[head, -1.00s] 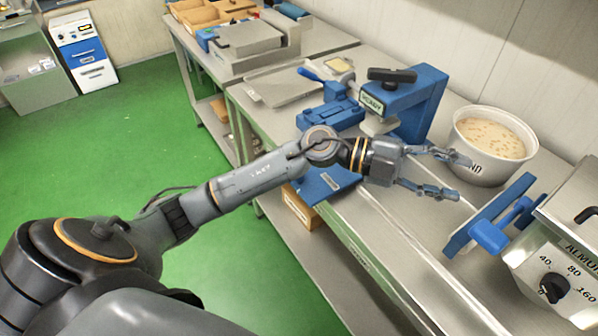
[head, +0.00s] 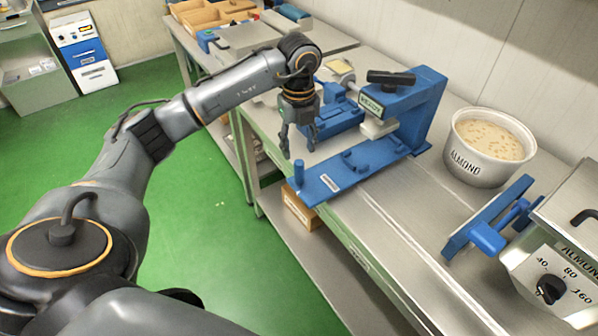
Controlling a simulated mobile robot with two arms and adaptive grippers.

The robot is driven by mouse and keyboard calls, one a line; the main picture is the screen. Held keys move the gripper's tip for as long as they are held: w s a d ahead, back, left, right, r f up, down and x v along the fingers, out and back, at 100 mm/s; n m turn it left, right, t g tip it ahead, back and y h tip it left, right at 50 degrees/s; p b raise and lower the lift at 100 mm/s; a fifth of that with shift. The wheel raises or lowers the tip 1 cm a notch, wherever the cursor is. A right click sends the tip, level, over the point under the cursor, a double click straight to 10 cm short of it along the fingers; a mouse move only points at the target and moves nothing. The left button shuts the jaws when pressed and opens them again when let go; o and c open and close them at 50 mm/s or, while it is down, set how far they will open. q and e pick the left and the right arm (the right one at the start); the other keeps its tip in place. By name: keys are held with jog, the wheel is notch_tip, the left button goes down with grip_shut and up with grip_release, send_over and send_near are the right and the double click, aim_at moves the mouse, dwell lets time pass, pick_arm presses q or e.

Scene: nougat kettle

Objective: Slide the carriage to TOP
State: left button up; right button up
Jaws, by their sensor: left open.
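A blue press-like fixture (head: 413,103) with a black handle on top and a small green-and-white sign stands on the steel bench. From its foot a long blue plate (head: 350,170) runs left to the bench's front edge, with a white label and an upright blue peg (head: 299,174) at its near end. A separate blue block (head: 338,122) sits behind the plate. I cannot tell which blue part is the carriage; no TOP mark is legible. My left gripper (head: 298,146) points down, open and empty, above the peg and apparently apart from it. My right gripper is out of view.
A white ALMOND tub (head: 487,146) stands right of the fixture. A steel machine with a dial (head: 552,289) and a blue slanted panel (head: 490,217) are at the lower right. Wooden trays (head: 213,14) lie at the back. The bench front between is clear.

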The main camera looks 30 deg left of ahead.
aim_at(299, 174)
pick_arm(q)
notch_tip(299, 174, down, 10)
jog(key=shift+f+p, duration=0.15)
jog(key=shift+p, duration=0.95)
grip_shut()
